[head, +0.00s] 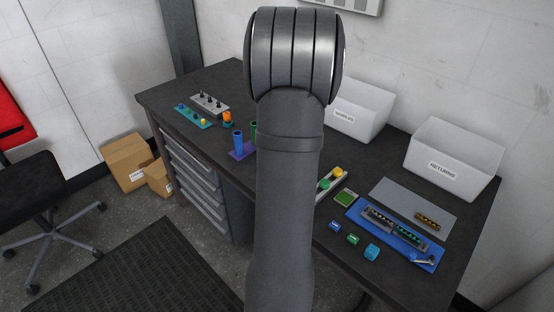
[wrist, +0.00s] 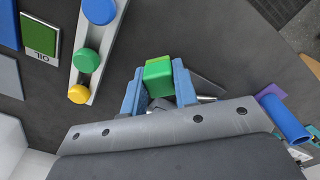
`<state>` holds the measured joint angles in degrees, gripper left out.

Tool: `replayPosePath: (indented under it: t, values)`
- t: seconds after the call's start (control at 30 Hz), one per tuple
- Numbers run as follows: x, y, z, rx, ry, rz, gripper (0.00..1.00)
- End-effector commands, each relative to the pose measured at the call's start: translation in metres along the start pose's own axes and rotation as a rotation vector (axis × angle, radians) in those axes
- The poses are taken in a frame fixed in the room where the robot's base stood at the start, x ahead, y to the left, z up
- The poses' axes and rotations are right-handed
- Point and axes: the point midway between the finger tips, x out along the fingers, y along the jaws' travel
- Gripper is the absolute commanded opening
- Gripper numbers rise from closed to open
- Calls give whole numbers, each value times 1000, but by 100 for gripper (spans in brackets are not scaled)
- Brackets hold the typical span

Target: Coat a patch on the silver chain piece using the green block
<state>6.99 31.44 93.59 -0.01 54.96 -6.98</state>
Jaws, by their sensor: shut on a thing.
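My gripper (wrist: 158,90) shows in the wrist view with its blue fingers shut on a green block (wrist: 158,76), held above the dark table. In the head view my arm hides the gripper and the held block. A silver chain piece (head: 381,215) lies in the blue tray (head: 431,264) at the right of the head view, beside a greenish chain piece (head: 410,233). The green oil pad (head: 345,198) sits left of the tray; it also shows in the wrist view (wrist: 40,37), marked OIL.
A small green block (head: 353,239) stands between blue and cyan ones at the front. A grey mat (head: 400,190) bears a gold chain piece (head: 428,218). A pale rack (wrist: 93,65) holds round caps. White bins (head: 450,165) stand behind. A blue cup (head: 238,141) stands left of my arm.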

Motion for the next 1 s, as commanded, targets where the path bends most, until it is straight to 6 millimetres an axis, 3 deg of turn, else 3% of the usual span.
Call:
replayPosePath:
  t: [0.03, 0.2, 0.5, 0.7, 1.0]
  values:
    - [-6, 21, 6, 10, 3, 1, 8]
    - [-24, 83, 31, 11, 3, 1, 8]
    - [-53, 174, 92, 9, 1, 1, 8]
    - [-65, 207, 124, 4, 1, 0, 8]
    - [-66, 219, 137, 0, 0, 0, 8]
